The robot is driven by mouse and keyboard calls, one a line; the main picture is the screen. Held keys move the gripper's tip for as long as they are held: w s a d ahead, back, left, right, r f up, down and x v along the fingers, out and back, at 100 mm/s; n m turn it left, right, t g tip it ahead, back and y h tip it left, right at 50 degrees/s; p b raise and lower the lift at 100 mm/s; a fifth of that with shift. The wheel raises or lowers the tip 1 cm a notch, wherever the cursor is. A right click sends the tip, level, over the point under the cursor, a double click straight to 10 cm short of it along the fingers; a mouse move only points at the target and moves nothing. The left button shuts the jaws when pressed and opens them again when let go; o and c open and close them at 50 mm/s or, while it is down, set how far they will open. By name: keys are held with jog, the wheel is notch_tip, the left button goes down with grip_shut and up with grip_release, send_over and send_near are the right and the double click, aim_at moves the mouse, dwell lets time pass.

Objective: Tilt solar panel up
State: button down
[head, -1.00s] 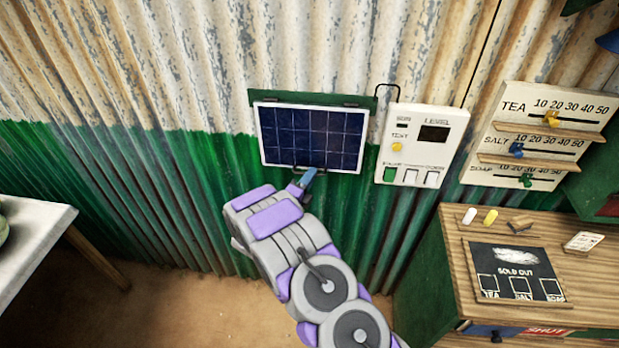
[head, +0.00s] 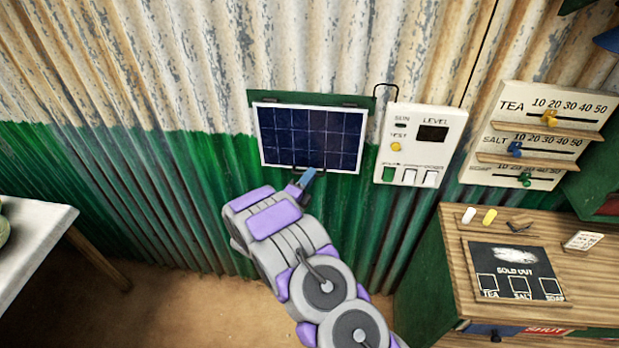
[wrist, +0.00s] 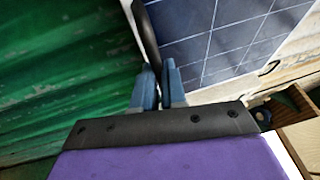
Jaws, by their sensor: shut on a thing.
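The solar panel (head: 310,137) is a dark blue gridded panel with a white frame, hung from a green backing board (head: 312,98) on the corrugated wall. A dark handle (head: 285,170) runs along its lower edge. My gripper (head: 306,178) is at that lower edge, largely hidden by my wrist. In the wrist view, the blue fingers of my gripper (wrist: 158,78) are close together around the dark handle (wrist: 147,38), beside the panel (wrist: 225,40). The exact grip point is partly hidden by the fingers.
A white control box (head: 421,145) with a dark screen, yellow button and switches is on the wall to the right, wired to the panel. Slider boards (head: 541,135) hang farther right. A wooden counter (head: 560,230) is at lower right; a white table (head: 35,245) is at left.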

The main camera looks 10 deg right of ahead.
jog(key=shift+a+f, duration=0.15)
jog(key=shift+a, duration=0.35)
jog(key=s+a+r+n+g+y+p, duration=0.1)
jog(key=s+a+r+g+y+p, duration=0.1)
jog(key=s+r+p, duration=0.4)
jog(key=s+a+r+n+g+y+p, duration=0.2)
jog(key=s+r+g+y+p, duration=0.1)
jog(key=s+r+g+p, duration=0.2)
jog(key=s+r+p, duration=0.2)
jog(key=s+p, duration=0.1)
jog(key=shift+s+a+n+g+y, duration=0.25)
jog(key=shift+s+n+g+y, duration=0.05)
jog(key=shift+s+y, duration=0.1)
jog(key=shift+w, duration=0.1)
